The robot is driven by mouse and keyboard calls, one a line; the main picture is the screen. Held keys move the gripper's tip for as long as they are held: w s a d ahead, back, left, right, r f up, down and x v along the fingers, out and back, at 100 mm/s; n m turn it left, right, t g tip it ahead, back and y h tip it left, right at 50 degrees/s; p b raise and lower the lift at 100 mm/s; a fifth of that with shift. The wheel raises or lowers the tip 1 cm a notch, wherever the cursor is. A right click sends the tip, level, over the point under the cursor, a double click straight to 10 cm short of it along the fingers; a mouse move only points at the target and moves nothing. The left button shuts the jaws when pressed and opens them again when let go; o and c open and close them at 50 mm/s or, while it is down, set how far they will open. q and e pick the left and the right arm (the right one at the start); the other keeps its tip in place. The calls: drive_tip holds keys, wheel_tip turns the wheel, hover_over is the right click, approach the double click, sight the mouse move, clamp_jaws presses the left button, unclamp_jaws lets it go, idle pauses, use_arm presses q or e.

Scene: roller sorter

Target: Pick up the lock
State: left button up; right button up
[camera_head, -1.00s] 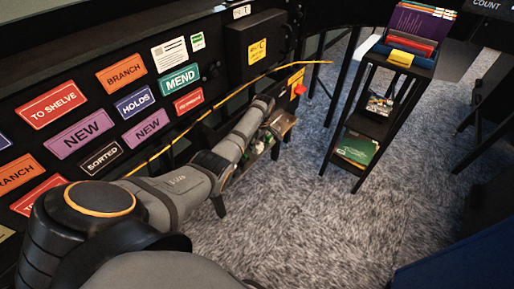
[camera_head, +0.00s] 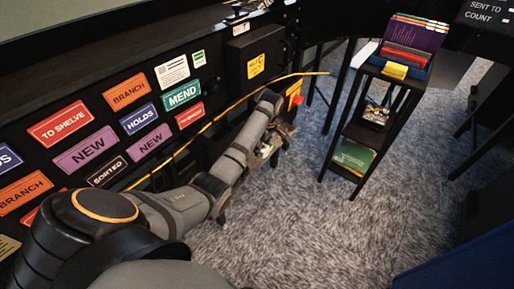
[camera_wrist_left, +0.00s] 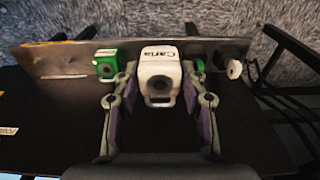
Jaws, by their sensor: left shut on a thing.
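A white lock labelled "Carla" (camera_wrist_left: 160,72) sits in the middle of the left wrist view, in front of a metal strip (camera_wrist_left: 75,62). My left gripper (camera_wrist_left: 161,85) has a finger on each side of the lock and is shut on it. In the head view my left gripper (camera_head: 268,142) is small and partly hidden by its own arm, at the wall's far end. I cannot tell whether the lock is still attached to the strip. My right gripper is in neither view.
A green lock (camera_wrist_left: 107,65) is just left of the held one, and a small pale round piece (camera_wrist_left: 233,69) is to the right. A black shelf cart (camera_head: 343,135) stands beyond the gripper. Carpet (camera_head: 310,220) is open in front.

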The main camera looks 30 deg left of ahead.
use_arm(q)
drive_tip(key=s+d+r+p, duration=0.4)
drive_tip(key=d+r+p, duration=0.3)
drive_tip(key=r, duration=0.1)
drive_tip(key=shift+s+d+r, duration=0.15)
drive_tip(key=shift+s+d, duration=0.05)
drive_tip(key=shift+d, duration=0.2)
idle(0.6)
